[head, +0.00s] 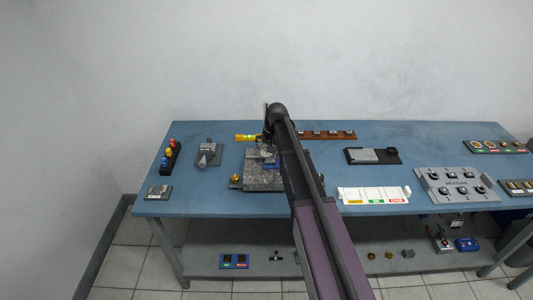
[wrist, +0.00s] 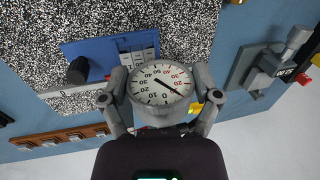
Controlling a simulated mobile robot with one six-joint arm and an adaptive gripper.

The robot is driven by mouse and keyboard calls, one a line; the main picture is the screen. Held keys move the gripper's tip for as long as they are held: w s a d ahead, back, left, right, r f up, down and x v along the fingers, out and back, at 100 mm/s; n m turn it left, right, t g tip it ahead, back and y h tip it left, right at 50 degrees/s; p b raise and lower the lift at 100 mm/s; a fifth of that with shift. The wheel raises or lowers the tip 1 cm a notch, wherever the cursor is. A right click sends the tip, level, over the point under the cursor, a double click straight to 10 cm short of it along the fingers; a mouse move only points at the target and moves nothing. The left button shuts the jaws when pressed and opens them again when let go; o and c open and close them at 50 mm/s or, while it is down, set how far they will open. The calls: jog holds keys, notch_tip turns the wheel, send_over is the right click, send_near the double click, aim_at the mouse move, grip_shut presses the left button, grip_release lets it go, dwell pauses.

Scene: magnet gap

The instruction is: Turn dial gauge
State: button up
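The dial gauge (wrist: 160,84) has a round white face with black and red numbers and a grey rim. It fills the middle of the wrist view; its zero is toward the bottom and its needle points to the lower right. My gripper (wrist: 160,88) has one finger against each side of the rim and appears shut on it. In the head view my gripper (head: 267,140) is over the back of the speckled granite plate (head: 263,180), and my arm hides part of this area. A blue block (wrist: 105,58) with a black knob lies beside the gauge on the plate.
A yellow level (head: 245,138) lies behind the plate. A brown rack (head: 328,134) stands at the back, a grey block (head: 208,150) to the left, and a white labelled tray (head: 374,195) to the right. Bare blue tabletop (head: 215,188) shows at the left front.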

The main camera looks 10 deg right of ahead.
dwell(0.4)
jog(key=h, duration=0.4)
jog(key=shift+a+f+g, duration=0.1)
jog(key=shift+a+g, duration=0.05)
jog(key=shift+g, duration=0.25)
jog(key=shift+h+b, duration=0.7)
jog(key=shift+h, duration=0.8)
jog(key=o, duration=0.9)
jog(key=shift+o, duration=0.2)
jog(key=shift+y, duration=0.3)
